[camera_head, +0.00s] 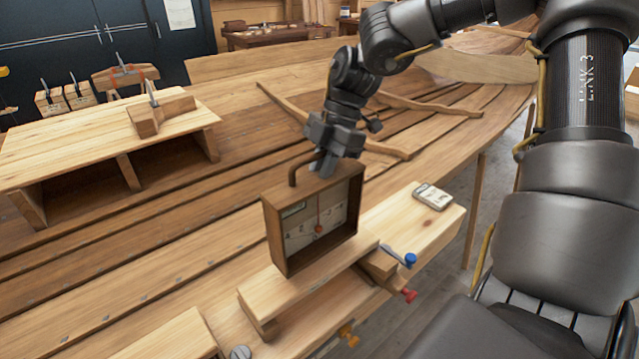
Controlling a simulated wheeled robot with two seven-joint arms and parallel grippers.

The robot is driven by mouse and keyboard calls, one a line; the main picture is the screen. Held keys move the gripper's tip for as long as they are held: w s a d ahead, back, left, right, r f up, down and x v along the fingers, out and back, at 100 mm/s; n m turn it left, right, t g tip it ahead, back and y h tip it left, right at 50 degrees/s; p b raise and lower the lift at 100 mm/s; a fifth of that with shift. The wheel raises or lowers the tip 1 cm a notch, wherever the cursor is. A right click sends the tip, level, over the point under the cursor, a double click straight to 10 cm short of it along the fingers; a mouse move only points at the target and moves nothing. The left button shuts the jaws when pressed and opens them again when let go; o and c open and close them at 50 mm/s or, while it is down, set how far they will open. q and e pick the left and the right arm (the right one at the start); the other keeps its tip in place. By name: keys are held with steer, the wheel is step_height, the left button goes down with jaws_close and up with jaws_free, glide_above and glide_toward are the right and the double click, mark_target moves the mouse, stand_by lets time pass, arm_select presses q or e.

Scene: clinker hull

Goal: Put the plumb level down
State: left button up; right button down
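The plumb level (317,222) is a dark wooden box frame with a pale dial, a red pointer and a dark handle on top. It looks upright. My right gripper (323,164) is at the handle from above and appears shut on it; the fingertips are partly hidden. The level's base is at a light wooden board (262,295); I cannot tell whether it touches the board or hangs just above it. My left gripper is not in view.
Blue and red knobs (409,260) stick out beside the board. A small pale box (433,196) lies on the plank at right. A wooden bench (75,140) with a wooden block (161,113) stands at left. Hull planks (120,255) stretch across the scene.

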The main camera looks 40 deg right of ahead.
steer(key=f+p, duration=0.1)
steer(key=f, duration=0.2)
steer(key=shift+w+d+f, duration=0.1)
steer(key=shift+d+f, duration=0.1)
steer(key=shift+a+f+b, duration=0.1)
steer(key=shift+f+b, duration=0.05)
steer(key=shift+b, duration=0.15)
steer(key=c, duration=1.5)
jaws_free()
steer(key=shift+o, duration=0.2)
steer(key=b+v, duration=0.3)
steer(key=v, duration=0.8)
steer(key=shift+r, duration=0.65)
